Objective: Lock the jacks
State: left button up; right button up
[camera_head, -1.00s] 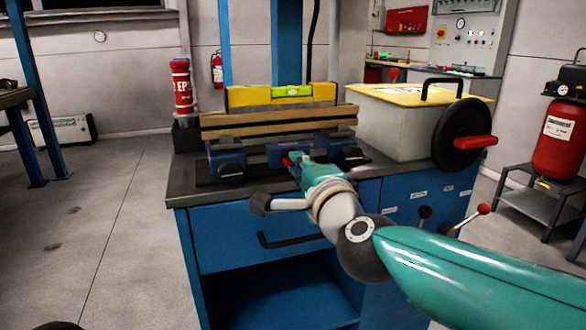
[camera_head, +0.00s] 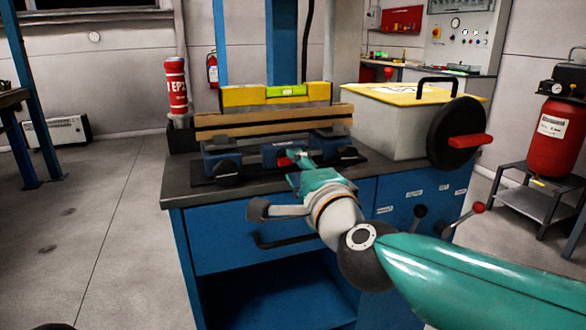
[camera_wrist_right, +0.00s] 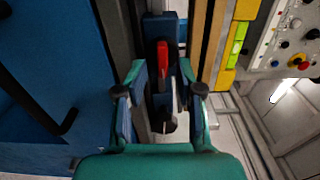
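Blue jacks stand in a row under a wooden beam (camera_head: 275,121) on the bench: a left one (camera_head: 222,164), a middle one (camera_head: 274,154) and a right one (camera_head: 333,141). A yellow spirit level (camera_head: 245,96) lies on the beam. My right gripper (camera_head: 300,162) is at the middle jack, in front of the beam. In the right wrist view its fingers (camera_wrist_right: 162,72) are apart, on either side of a red lever (camera_wrist_right: 163,57) on the blue jack. I see no grip on the lever. My left gripper does not show.
The dark bench top (camera_head: 178,190) has a blue drawer front below. A red EPS bottle (camera_head: 176,88) stands at its left back. A pale box (camera_head: 398,130) with a yellow lid and a black handwheel (camera_head: 457,117) stands at the right.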

jog(key=v, duration=0.7)
dwell(0.3)
